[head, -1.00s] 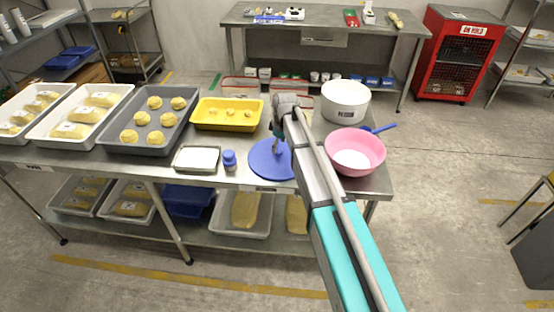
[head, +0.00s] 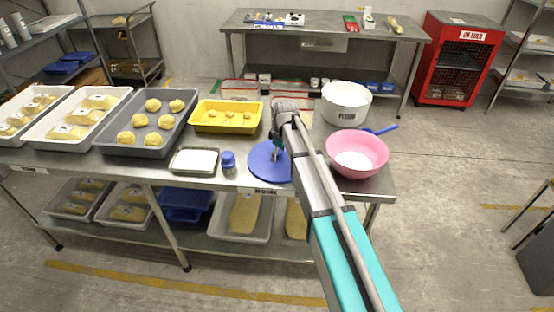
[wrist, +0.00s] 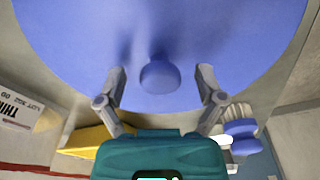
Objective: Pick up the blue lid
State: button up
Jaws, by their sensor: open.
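The blue lid (head: 266,164) is a flat round disc lying on the steel table, left of the pink bowl. In the wrist view the lid (wrist: 60,35) fills the upper part, with its round knob (wrist: 160,76) near the middle. My gripper (wrist: 160,80) is open, its two fingers on either side of the knob with gaps showing. In the head view my gripper (head: 277,153) is low over the lid, and my arm covers the lid's right edge.
A pink bowl (head: 344,165) with white contents and a white tub (head: 345,116) stand right of my arm. A small blue-capped jar (head: 228,164), a small tray (head: 194,175) and a yellow tray (head: 203,127) are to the left. The belt area shows little free room.

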grip_shut()
dwell(0.4)
jog(key=shift+r, duration=0.1)
jog(key=shift+r+p, duration=0.95)
jog(key=shift+p, duration=0.1)
jog(key=s+d+r+p, duration=0.3)
jog(key=s+r+p, duration=0.8)
jog(key=s, duration=0.2)
jog(key=shift+s, duration=0.35)
jog(key=shift+s+d+f, duration=0.1)
jog(key=shift+s, duration=0.05)
